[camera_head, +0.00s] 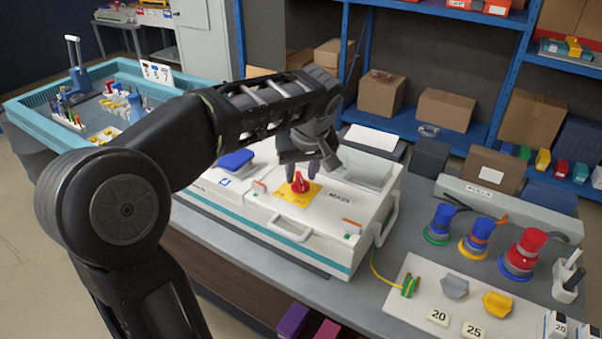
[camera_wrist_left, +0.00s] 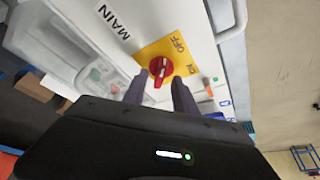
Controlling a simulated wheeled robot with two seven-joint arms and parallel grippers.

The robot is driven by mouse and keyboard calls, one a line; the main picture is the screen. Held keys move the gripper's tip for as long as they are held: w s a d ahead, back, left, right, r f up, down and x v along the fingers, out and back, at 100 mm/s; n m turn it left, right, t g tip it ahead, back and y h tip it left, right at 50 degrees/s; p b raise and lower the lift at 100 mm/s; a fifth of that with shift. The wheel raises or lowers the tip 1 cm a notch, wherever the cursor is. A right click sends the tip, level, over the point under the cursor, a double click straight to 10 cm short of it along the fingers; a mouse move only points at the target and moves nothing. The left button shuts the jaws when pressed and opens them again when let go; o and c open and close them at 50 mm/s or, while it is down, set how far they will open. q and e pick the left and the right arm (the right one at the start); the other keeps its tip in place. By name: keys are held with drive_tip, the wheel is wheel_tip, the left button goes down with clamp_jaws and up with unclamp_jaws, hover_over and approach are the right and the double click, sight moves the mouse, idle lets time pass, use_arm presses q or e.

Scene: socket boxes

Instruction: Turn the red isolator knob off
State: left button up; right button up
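The red isolator knob (camera_head: 300,184) sits on a yellow plate (camera_head: 287,194) on top of the white box (camera_head: 270,220). In the left wrist view the knob (camera_wrist_left: 161,68) shows a pale line on it, with OFF and ON printed on the yellow plate (camera_wrist_left: 172,46). Which label the knob points at I cannot tell. My left gripper (camera_head: 304,171) is over the knob and points down at it. In the left wrist view its two fingers (camera_wrist_left: 159,86) are apart, with the knob just beyond and between their tips; no contact is clear. My right gripper is not in view.
The box has a front handle (camera_head: 290,229) and a side handle (camera_head: 388,220). Coloured sockets stand on the right, including a red and blue one (camera_head: 524,252). A white board (camera_head: 415,305) carries small plugs. A teal tray (camera_head: 30,107) is at the left.

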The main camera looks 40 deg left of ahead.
use_arm(q)
drive_tip(key=v, duration=0.7)
idle(0.5)
